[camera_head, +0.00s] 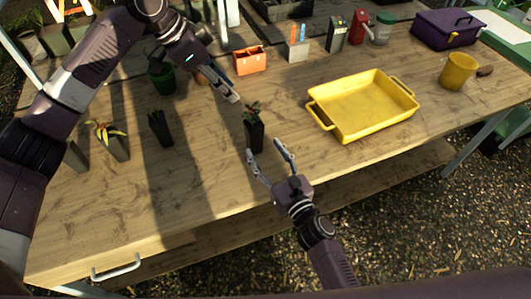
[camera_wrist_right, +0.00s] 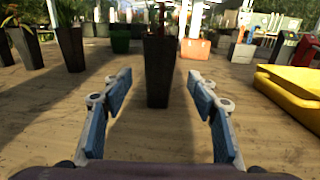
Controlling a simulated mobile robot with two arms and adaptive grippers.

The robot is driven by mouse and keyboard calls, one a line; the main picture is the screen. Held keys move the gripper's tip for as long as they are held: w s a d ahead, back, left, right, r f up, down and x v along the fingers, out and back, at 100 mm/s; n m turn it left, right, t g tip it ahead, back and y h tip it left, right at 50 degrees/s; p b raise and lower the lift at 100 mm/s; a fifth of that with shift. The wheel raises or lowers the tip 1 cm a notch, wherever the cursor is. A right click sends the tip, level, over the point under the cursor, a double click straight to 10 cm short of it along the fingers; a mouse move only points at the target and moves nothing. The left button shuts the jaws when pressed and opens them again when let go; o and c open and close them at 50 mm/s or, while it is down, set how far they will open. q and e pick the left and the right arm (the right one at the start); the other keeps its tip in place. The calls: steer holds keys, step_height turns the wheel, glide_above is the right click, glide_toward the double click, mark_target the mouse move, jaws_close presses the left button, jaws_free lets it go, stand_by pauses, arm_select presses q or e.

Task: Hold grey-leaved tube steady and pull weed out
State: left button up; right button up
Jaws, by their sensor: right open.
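A dark square plant tube (camera_head: 254,137) stands upright near the middle of the table, with small reddish-green leaves on top; whether they count as grey, I cannot tell. No separate weed can be made out. My right gripper (camera_head: 265,147) is open at the tube's near side, fingers pointing towards it. In the right wrist view the tube (camera_wrist_right: 158,72) stands ahead, centred between the open fingers (camera_wrist_right: 160,92), not gripped. My left gripper (camera_head: 234,98) is above and left of the tube, apart from it; its fingers are seen edge-on, so their opening is unclear.
More plant tubes stand left: one dark (camera_head: 160,130), one with yellow-orange leaves (camera_head: 117,148). A green pot (camera_head: 161,80) and an orange container (camera_head: 249,62) are behind. A yellow tray (camera_head: 362,104) lies right, with a yellow cup (camera_head: 458,71) beyond. The front table is clear.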

steer(key=x, duration=0.7)
steer(key=shift+w+a, duration=0.15)
steer(key=shift+w, duration=0.1)
steer(key=shift+c, duration=0.5)
steer(key=c, duration=1.3)
arm_select(q)
steer(key=shift+d+r, duration=0.1)
steer(key=shift+c, duration=0.8)
steer(key=n+y, duration=0.1)
steer(key=y, duration=0.1)
glide_above(251, 108)
steer(key=a, duration=0.3)
steer(key=f, duration=0.4)
steer(key=shift+s+d+f, duration=0.1)
steer(key=shift+s+d, duration=0.15)
steer(key=shift+s, duration=0.05)
steer(key=shift+d+x, duration=0.15)
steer(key=shift+x, duration=1.3)
steer(key=shift+d+x, duration=0.15)
steer(key=shift+x, duration=1.3)
